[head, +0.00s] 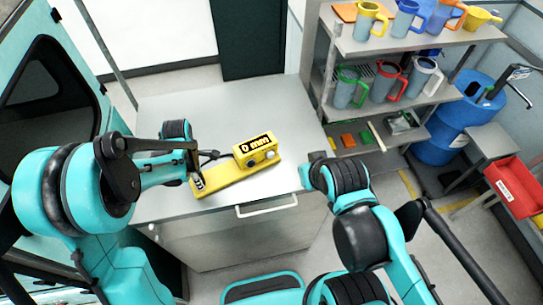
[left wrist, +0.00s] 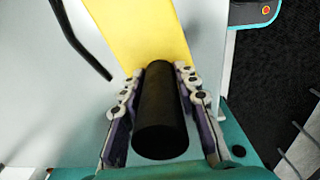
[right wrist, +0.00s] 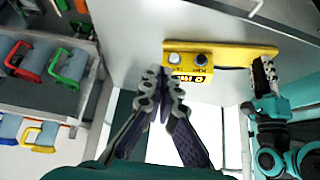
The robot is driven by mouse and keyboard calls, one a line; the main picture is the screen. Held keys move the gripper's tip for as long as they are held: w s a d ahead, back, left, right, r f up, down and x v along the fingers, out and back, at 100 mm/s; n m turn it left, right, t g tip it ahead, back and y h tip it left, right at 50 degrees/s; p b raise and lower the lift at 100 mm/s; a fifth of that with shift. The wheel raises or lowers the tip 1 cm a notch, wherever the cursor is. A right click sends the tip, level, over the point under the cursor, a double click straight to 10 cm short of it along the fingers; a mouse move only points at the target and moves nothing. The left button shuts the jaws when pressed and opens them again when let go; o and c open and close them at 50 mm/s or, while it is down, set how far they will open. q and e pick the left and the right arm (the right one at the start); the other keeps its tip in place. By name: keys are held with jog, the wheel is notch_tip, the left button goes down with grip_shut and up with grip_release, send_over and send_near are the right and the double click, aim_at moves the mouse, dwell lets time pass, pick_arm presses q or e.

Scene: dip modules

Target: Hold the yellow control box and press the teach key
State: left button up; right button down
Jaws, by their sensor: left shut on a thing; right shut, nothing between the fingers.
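The yellow control box (head: 238,171) lies on the grey cabinet top, long and flat, with a raised block at its right end. That block carries a black label and two round knobs, one pale (right wrist: 174,58) and one dark (right wrist: 202,60). I cannot tell which is the teach key. My left gripper (head: 198,182) is shut on the box's black handle (left wrist: 160,110) at its left end. My right gripper (right wrist: 160,76) is shut and empty; in its wrist view its tips appear just below the block, apart from the knobs.
The cabinet top (head: 190,105) is otherwise clear, with a handle (head: 266,206) on its front. A shelf rack (head: 415,45) with several coloured jugs stands at the right. A blue barrel (head: 455,125) and a red bin (head: 518,185) stand beyond it.

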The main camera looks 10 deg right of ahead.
jog(key=w+d+f+n+g+y, duration=0.2)
jog(key=w+f+n+y, duration=0.4)
jog(key=n, duration=1.4)
jog(key=shift+w+d+f+g, duration=0.35)
jog(key=shift+w+f+g, duration=0.15)
jog(key=shift+w+f, duration=0.3)
